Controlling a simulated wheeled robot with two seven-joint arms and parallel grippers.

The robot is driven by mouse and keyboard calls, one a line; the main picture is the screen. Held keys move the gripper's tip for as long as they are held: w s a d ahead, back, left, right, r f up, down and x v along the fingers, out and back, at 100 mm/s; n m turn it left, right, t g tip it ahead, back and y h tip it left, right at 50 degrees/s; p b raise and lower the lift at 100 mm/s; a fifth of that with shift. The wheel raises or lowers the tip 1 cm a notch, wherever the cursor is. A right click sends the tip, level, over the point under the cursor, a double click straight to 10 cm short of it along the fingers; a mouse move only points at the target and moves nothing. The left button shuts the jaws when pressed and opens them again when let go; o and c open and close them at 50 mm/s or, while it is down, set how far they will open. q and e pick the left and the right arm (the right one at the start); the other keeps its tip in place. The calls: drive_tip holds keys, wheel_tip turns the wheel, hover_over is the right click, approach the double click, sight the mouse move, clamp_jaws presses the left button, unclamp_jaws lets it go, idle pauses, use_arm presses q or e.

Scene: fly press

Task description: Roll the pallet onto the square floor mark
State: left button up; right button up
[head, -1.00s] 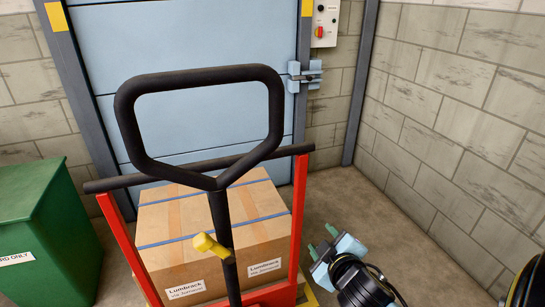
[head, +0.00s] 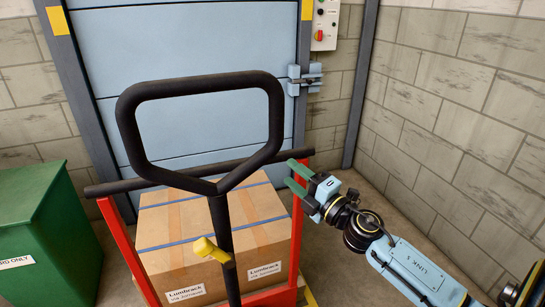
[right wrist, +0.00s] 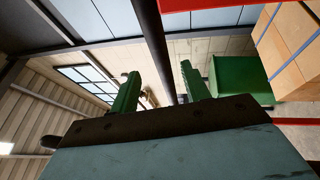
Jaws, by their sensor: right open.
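A pallet truck with a red frame (head: 121,249), a black crossbar (head: 118,187) and a black loop handle (head: 122,122) stands in front of me. My right gripper (head: 292,175) is open at the crossbar's right end. In the right wrist view its green fingers (right wrist: 158,88) are apart, with a black bar (right wrist: 154,40) beyond the gap; I cannot tell whether they touch it. A yellow strip (head: 311,298) shows low beside the frame; I cannot tell if it is the floor mark. My left gripper is out of view.
A green bin (head: 45,235) stands close on the left. A blue shutter door (head: 200,45) with a latch (head: 304,80) is behind the load. A block wall (head: 460,110) closes off the right side. Some bare floor (head: 345,200) shows between load and wall.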

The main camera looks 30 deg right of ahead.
sight(277, 161)
drive_tip(key=x, duration=0.7)
drive_tip(key=shift+w+r+p, duration=0.1)
drive_tip(key=shift+w+p, duration=0.15)
drive_tip(key=shift+p, duration=0.05)
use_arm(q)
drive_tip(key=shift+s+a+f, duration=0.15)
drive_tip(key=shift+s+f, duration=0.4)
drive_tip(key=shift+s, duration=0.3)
use_arm(e)
drive_tip(key=shift+w+a, duration=0.1)
drive_tip(key=shift+w, duration=0.3)
drive_tip(key=c, duration=0.4)
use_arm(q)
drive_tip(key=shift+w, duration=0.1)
use_arm(e)
clamp_jaws()
